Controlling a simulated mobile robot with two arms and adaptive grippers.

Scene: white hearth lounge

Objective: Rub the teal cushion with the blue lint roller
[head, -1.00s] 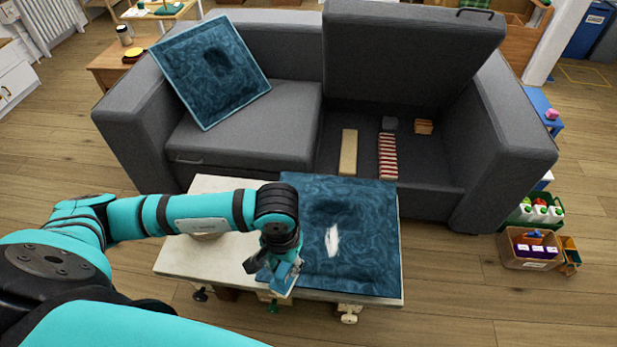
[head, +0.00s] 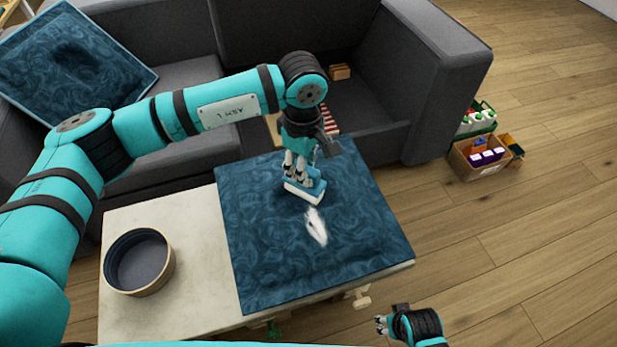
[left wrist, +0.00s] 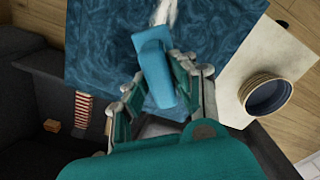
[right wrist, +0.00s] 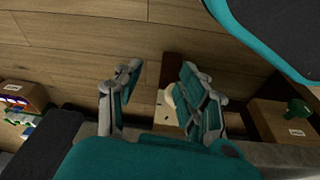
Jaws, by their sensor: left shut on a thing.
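The teal cushion (head: 350,205) lies flat on the pale low table (head: 180,315), with a white patch (head: 316,226) on its top; the cushion also fills much of the left wrist view (left wrist: 100,55). My left gripper (head: 302,178) is shut on the blue lint roller (head: 303,193) over the far middle of the cushion, just behind the white patch. The roller also shows between the fingers in the left wrist view (left wrist: 156,70). I cannot tell whether the roller touches the cloth. My right gripper (head: 382,327) is open and empty, low off the table's near right corner; its spread fingers show in the right wrist view (right wrist: 158,85).
A round open container (head: 138,262) stands on the table, left of the cushion. A second similar teal cushion (head: 70,65) leans on the grey sofa (head: 430,75) behind. A cardboard box (head: 482,160) stands on the floor at right.

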